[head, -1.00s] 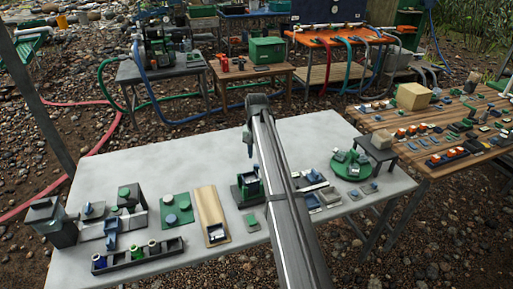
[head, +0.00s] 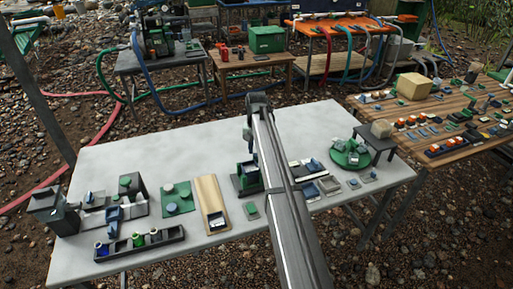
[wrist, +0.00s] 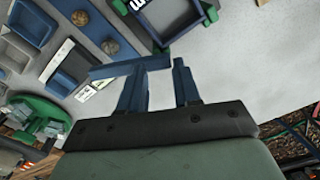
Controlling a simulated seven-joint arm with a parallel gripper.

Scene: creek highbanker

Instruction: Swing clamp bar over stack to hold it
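In the wrist view the two blue fingers of my gripper (wrist: 160,85) stand apart with a clear gap between them. A slim blue bar (wrist: 112,70), which looks like the clamp bar, lies across the left fingertip and ends near the gap. I cannot tell whether they touch. Beyond the fingertips is a square blue tray-like piece (wrist: 188,12) in a green-edged fixture, likely the stack, cut off by the frame's top. In the head view my gripper (head: 247,133) hangs just above the dark green fixture (head: 247,178), partly hidden by my arm.
The grey table (head: 310,130) is clear behind the fixture. A round green turntable (head: 350,158) with blocks stands to the right, beside a small dark stand (head: 381,134). A wooden tray (head: 211,202) and a dark rack (head: 139,243) lie to the left.

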